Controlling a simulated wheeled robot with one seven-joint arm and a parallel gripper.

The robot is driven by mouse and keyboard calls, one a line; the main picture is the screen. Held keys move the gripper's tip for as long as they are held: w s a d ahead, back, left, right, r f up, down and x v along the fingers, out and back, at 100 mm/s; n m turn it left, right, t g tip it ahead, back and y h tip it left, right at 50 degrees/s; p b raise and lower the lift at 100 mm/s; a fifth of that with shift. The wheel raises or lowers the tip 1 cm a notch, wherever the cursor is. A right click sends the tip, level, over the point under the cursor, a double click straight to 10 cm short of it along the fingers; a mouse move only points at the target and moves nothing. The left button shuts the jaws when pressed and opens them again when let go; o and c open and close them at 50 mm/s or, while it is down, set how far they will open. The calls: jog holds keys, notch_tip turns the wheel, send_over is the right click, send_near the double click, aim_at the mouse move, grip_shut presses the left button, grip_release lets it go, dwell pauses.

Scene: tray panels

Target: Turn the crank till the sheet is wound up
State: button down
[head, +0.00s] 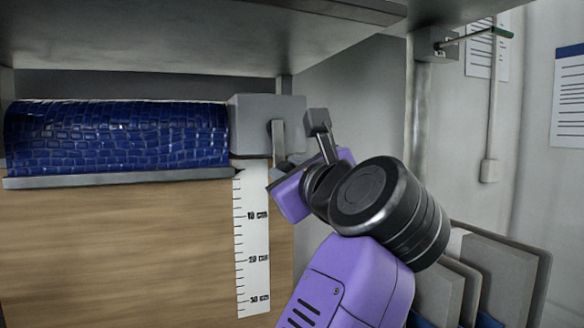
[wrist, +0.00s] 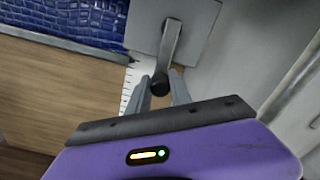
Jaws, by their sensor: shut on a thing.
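The blue tile-patterned sheet (head: 118,136) lies on a roll at the left, under a shelf. Its grey bottom bar (head: 120,177) hangs just below the roll, level with the top of the ruler (head: 254,240). A grey housing (head: 266,112) sits at the roll's right end. The crank arm (head: 278,138) points down from it; it also shows in the wrist view (wrist: 171,45). In the wrist view the dark crank knob (wrist: 160,84) is between the fingers of my gripper (wrist: 160,92), which is shut on it. In the head view my wrist partly hides the fingers.
A wooden panel (head: 110,255) lies behind and below the sheet. The shelf (head: 190,40) overhangs the roll. A metal post (head: 418,110) stands right of my gripper, and grey panels (head: 500,270) stand at the lower right.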

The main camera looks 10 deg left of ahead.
jog(key=shift+f, duration=0.1)
dwell(0.3)
jog(key=c, duration=1.2)
grip_release()
jog(key=shift+o, duration=0.2)
jog(key=b+v, duration=0.1)
jog(key=v, duration=0.6)
jog(key=shift+s+d, duration=0.2)
jog(key=shift+s, duration=0.15)
